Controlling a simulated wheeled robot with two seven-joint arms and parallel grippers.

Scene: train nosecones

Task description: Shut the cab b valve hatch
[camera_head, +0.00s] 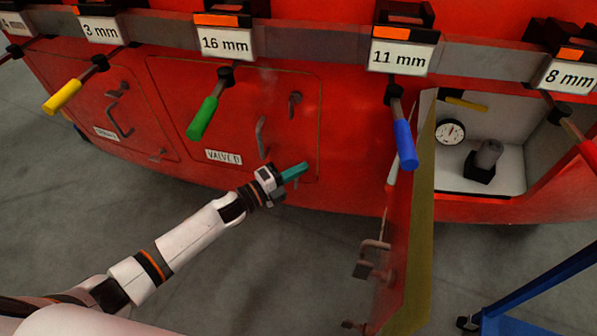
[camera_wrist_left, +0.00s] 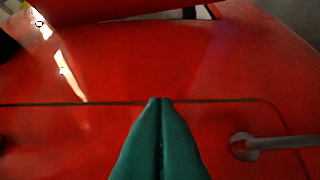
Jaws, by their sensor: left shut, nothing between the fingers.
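A red hatch door (camera_head: 402,230) stands swung open toward me in the head view, seen nearly edge-on, with a grey handle (camera_head: 375,250) low on its outer side. Its compartment (camera_head: 510,155) shows a gauge and a dark fitting inside. I cannot read a name on this door. My left gripper (camera_head: 298,171) has green fingers, shut and empty. It is left of the open door, in front of the lower right part of a closed hatch (camera_head: 290,120) labelled VALVE, last letter unclear. In the left wrist view the shut fingertips (camera_wrist_left: 161,100) point at red panelling with a seam.
A blue cart frame (camera_head: 540,295) stands lower right. Grey floor is clear between arm and door.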

